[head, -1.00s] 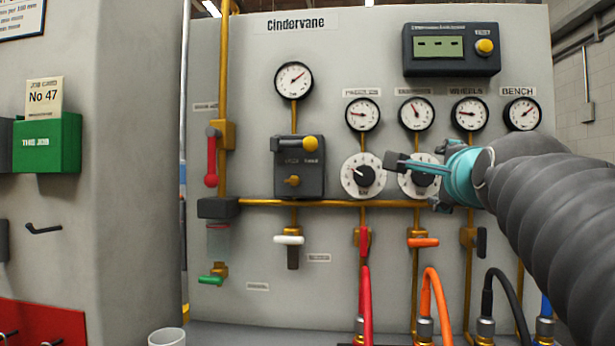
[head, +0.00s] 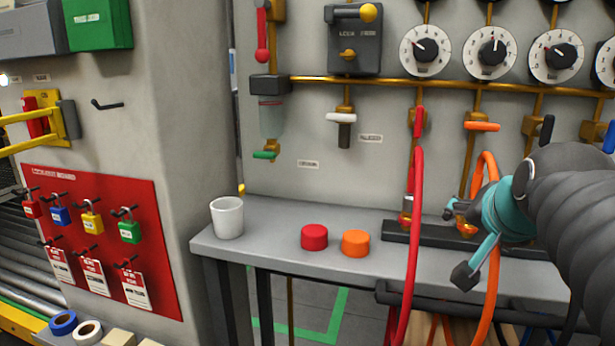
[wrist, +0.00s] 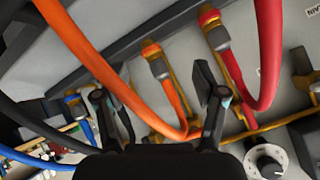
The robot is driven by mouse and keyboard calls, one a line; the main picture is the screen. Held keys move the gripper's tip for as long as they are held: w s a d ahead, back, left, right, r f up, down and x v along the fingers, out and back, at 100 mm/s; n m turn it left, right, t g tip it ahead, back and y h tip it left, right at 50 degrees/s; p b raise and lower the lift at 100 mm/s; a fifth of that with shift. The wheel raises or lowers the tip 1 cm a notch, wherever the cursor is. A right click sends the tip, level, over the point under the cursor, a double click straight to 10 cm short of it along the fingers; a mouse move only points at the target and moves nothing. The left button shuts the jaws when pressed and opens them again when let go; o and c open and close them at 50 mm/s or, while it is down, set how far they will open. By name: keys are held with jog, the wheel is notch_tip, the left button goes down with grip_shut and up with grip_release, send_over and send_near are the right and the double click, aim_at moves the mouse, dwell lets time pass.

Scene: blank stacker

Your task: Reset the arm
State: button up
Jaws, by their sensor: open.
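My arm comes in from the right in the head view. My gripper (head: 460,242) is open, its two fingers spread apart, in front of the bench's right part. In the wrist view my gripper (wrist: 152,92) shows its fingers wide apart with nothing clasped. The orange hose (wrist: 125,92) crosses the view between and beyond the fingers; whether it touches them I cannot tell. In the head view the orange hose (head: 489,290) hangs right beside the gripper. The red hose (head: 415,250) hangs to its left.
A grey bench (head: 275,262) holds a white cup (head: 227,217), a red cap (head: 314,237) and an orange cap (head: 355,243). White dials (head: 491,53) and brass pipes line the panel. A red lock board (head: 95,235) is at left. The bench front left is clear.

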jog(key=s+a+f+n+g, duration=0.1)
jog(key=s+a+f+n, duration=0.1)
jog(key=f, duration=0.4)
jog(key=s+a+f+n+g+y, duration=0.1)
jog(key=s+a+f+n+g, duration=0.1)
jog(key=s+f, duration=0.4)
jog(key=s+a+f+n+g+y, duration=0.1)
jog(key=s+a+f+n, duration=0.3)
jog(key=f, duration=0.3)
jog(key=shift+s+a+f+g, duration=0.25)
jog(key=shift+a+g, duration=0.15)
jog(key=shift+a, duration=0.4)
